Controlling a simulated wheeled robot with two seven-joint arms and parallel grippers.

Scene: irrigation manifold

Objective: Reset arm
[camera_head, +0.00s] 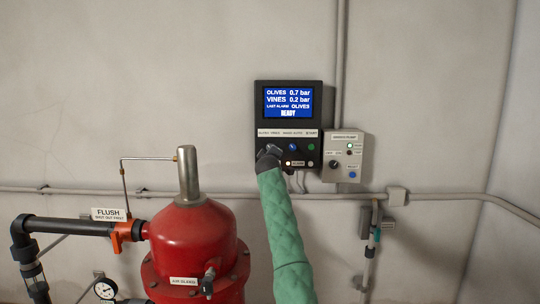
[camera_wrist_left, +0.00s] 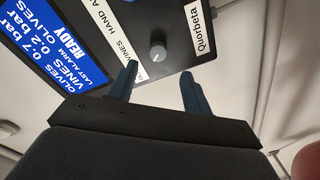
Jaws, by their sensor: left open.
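My left gripper (camera_head: 268,154) is at the lower left of the black control panel (camera_head: 260,100); its green-sleeved arm rises from below. It covers part of the panel's lower row. In the left wrist view the gripper (camera_wrist_left: 159,72) is open, its two fingers apart with nothing between them. I cannot tell whether a finger touches the panel. The blue screen (camera_head: 288,102) reads OLIVES 0.7 bar, VINES 0.2 bar, last alarm OLIVES, READY. It also shows in the left wrist view (camera_wrist_left: 58,45). My right gripper is out of view.
A grey pump box (camera_head: 343,157) with a knob and blue button adjoins the panel on the right. A red filter tank (camera_head: 193,235) stands lower left, with an orange flush valve (camera_head: 122,236). A conduit (camera_head: 330,196) runs along the wall below.

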